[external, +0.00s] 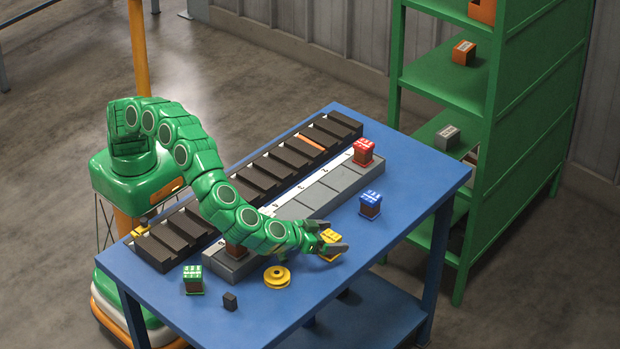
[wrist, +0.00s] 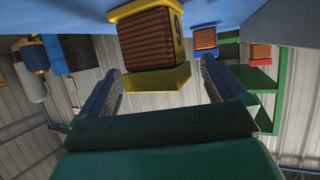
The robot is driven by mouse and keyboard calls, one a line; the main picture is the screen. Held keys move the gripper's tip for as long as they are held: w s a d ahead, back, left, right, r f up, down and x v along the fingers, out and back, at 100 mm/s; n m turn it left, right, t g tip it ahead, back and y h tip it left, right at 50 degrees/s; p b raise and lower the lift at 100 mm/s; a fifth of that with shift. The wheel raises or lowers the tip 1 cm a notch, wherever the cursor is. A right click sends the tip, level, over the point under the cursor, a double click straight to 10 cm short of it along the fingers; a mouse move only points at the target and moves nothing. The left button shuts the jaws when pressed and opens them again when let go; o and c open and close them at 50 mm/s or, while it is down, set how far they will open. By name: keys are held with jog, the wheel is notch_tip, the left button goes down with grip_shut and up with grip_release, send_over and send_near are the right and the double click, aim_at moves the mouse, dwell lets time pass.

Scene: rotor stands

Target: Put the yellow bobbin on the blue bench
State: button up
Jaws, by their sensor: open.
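The yellow bobbin (external: 331,242), a copper-wound block with yellow end plates, appears to stand upright on the blue bench (external: 405,165), near its front edge. My gripper (external: 332,236) is open around it, one finger on each side. In the wrist view, which looks upside down, the bobbin (wrist: 152,45) sits between the spread fingers of my gripper (wrist: 160,66), with the bench surface (wrist: 60,12) at the top. Gaps show beside the bobbin there. The fingers partly hide the bobbin in the external view.
A blue-topped bobbin (external: 371,203) stands right of my gripper, a yellow pulley (external: 277,277) lies left. A red-topped bobbin (external: 363,151) is on the grey blocks (external: 318,198). A green-topped bobbin (external: 193,279) and small dark block (external: 230,301) stand front left. Green shelving (external: 480,140) stands behind.

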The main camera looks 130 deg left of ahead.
jog(key=v, duration=1.2)
